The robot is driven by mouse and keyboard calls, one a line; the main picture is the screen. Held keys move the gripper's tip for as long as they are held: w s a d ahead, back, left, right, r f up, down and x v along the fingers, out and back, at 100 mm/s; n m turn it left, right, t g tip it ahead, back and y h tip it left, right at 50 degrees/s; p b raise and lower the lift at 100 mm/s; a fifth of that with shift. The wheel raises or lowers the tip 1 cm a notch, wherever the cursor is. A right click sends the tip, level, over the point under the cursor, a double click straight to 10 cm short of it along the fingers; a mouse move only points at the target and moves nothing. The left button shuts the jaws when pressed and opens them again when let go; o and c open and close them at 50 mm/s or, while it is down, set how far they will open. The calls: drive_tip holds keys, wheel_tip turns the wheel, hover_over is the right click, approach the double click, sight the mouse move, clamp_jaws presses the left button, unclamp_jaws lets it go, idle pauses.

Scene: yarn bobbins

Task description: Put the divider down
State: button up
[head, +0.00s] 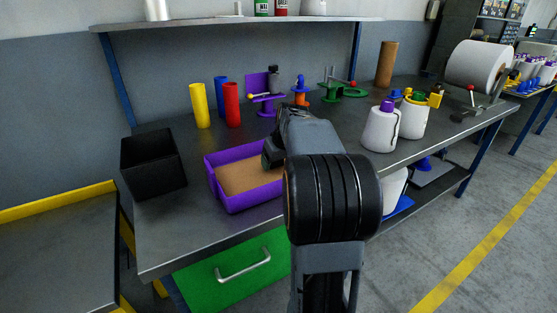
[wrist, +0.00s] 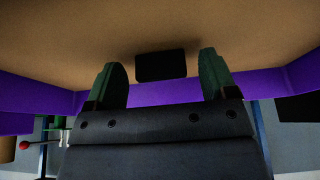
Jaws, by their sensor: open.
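The divider appears to be the flat brown sheet (head: 245,174) lying inside the purple tray (head: 236,204) on the workbench. In the wrist view the brown sheet (wrist: 60,35) fills the upper part, with the purple tray wall (wrist: 290,80) along its edge. My gripper (head: 268,158) is at the right side of the tray, partly hidden by my arm. In the wrist view my gripper (wrist: 161,62) has its two green fingers spread apart, with nothing held between them. A dark rectangle (wrist: 160,66) shows on the sheet between the fingers. I cannot tell whether the fingertips touch the sheet.
A black bin (head: 153,165) stands left of the tray. Yellow (head: 200,106), blue and red cylinders stand behind it. White yarn cones (head: 381,130) stand to the right of my arm. A shelf (head: 240,22) hangs above the back of the bench.

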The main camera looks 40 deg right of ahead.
drive_tip(key=shift+s+r, duration=0.15)
drive_tip(key=shift+r, duration=0.5)
drive_tip(key=p+v, duration=0.3)
drive_tip(key=v, duration=0.8)
